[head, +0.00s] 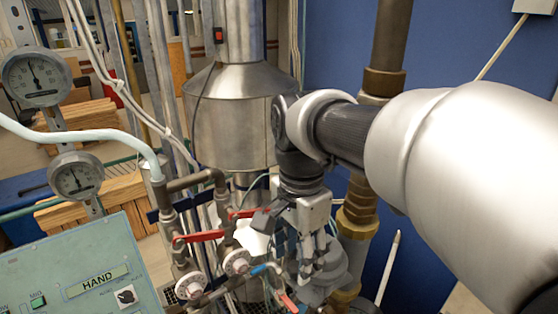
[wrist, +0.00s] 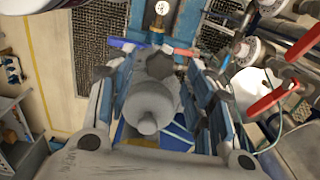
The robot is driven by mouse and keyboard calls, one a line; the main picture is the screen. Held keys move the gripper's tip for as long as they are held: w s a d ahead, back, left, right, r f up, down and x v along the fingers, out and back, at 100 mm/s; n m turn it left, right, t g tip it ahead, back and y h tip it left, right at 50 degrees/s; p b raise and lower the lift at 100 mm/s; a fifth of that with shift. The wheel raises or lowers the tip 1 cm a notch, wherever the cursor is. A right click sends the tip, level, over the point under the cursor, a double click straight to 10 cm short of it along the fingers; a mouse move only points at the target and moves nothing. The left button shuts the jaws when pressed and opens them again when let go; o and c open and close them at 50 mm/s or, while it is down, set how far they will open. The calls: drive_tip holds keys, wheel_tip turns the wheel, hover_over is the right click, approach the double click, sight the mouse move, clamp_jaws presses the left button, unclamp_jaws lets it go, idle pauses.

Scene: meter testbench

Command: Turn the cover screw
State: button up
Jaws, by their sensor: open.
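A grey rounded body (wrist: 150,98) with a small round knob (wrist: 148,126) at its near end shows in the wrist view. The knob may be the cover screw; I cannot tell for sure. In the head view a grey rounded fitting (head: 333,274) sits low beside the brass pipe, partly hidden by my gripper (head: 314,262). In the wrist view my gripper (wrist: 158,66) is open, with one finger on each side of the grey body. I cannot tell whether the fingers touch it.
Pipes with red-handled valves (head: 200,236) stand close left of my gripper. A thick brass pipe (head: 358,215) rises on its right. A green control panel (head: 85,275) is at lower left, with two dial gauges (head: 35,77) above. A steel vessel (head: 235,115) stands behind.

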sight(297, 266)
wheel_tip(297, 266, up, 10)
drive_tip(key=shift+r, duration=0.15)
idle(0.4)
